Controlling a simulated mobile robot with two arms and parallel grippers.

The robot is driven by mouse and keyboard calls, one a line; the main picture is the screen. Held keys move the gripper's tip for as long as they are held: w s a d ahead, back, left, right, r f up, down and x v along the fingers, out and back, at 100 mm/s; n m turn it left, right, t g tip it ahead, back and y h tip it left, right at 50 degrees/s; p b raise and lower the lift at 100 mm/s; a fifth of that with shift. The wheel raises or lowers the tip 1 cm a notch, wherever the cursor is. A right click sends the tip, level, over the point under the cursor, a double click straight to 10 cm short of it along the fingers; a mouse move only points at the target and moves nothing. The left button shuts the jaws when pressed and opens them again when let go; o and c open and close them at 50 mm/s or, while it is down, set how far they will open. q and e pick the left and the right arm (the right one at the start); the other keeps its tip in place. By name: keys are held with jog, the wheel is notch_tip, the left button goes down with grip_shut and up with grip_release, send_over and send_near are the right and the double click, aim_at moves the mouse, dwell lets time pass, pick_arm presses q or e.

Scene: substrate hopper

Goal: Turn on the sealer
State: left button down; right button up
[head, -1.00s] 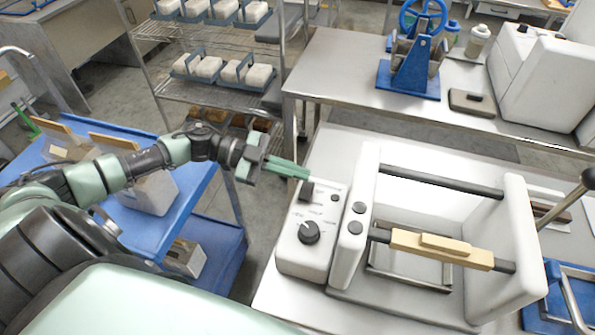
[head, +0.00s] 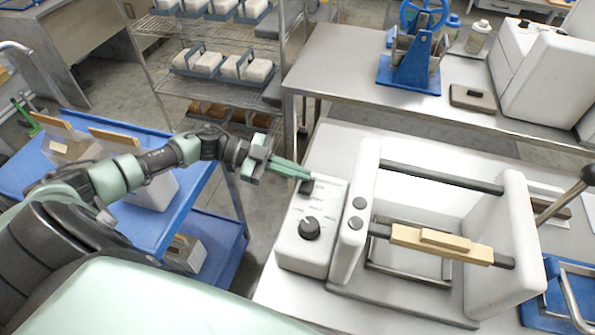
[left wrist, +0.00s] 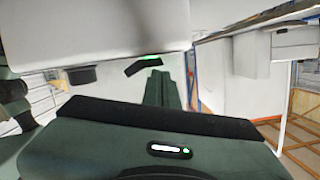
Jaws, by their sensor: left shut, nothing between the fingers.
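The sealer (head: 345,235) is a white machine on the table, with a control box (head: 305,258) on its left side. The box carries a black knob (head: 309,228) and a small black switch (head: 306,187) near its far end. My left gripper (head: 305,176) is shut and empty, its green fingertips at the switch and partly covering it. In the left wrist view the fingers (left wrist: 163,88) point at the black switch (left wrist: 145,66), which shows a bright green strip along one edge. I cannot tell for sure whether they touch. My right gripper is not in view.
A blue cart (head: 190,215) with boxes stands at the left. A wire rack (head: 165,85) with trays of white blocks is behind. A back table (head: 335,65) holds a blue press (head: 410,75) and a white machine (head: 545,80). The sealer's wooden-handled bar (head: 430,241) lies to the right.

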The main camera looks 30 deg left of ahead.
pick_arm(q)
jog(key=s+a+r, duration=0.2)
jog(key=a+r, duration=0.4)
jog(key=a, duration=0.3)
jog(key=shift+s+a+r+b, duration=0.2)
jog(key=shift+r+b, duration=0.05)
jog(key=shift+b, duration=0.2)
dwell(0.4)
